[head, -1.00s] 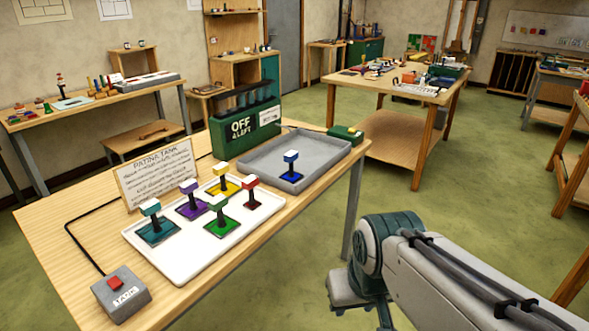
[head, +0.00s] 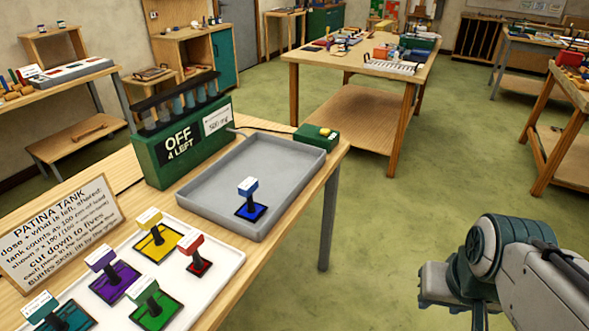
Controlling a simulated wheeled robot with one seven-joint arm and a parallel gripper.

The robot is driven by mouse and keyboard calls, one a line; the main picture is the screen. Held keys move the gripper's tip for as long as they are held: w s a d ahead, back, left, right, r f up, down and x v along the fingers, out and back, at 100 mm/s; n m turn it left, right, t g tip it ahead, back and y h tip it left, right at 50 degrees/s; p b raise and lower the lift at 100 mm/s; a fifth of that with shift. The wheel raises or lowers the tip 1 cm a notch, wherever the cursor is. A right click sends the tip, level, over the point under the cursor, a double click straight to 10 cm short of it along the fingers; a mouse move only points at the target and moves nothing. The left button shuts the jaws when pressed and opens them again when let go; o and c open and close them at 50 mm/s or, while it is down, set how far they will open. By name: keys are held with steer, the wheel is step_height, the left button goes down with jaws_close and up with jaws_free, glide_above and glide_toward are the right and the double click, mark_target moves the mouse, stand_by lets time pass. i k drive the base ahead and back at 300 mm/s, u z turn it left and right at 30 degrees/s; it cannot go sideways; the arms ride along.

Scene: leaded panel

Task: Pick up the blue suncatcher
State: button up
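The blue suncatcher (head: 245,211) is a dark-edged blue square with an upright post and a blue block with a white top. It stands in the front part of the grey tray (head: 300,166) on the wooden table. My gripper (head: 452,292) is at the lower right, over the floor and well to the right of the table, apart from the suncatcher. Its fingers are not clear, so I cannot tell whether it is open or shut.
A white tray (head: 190,285) nearby holds several similar pieces: yellow, red, purple, green and teal. A sign (head: 62,236) leans at left.

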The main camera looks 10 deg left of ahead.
mark_target(252, 211)
steer(key=u, duration=0.25)
steer(key=i, duration=0.95)
steer(key=u, duration=0.85)
steer(key=i, duration=0.35)
steer(key=u, duration=0.3)
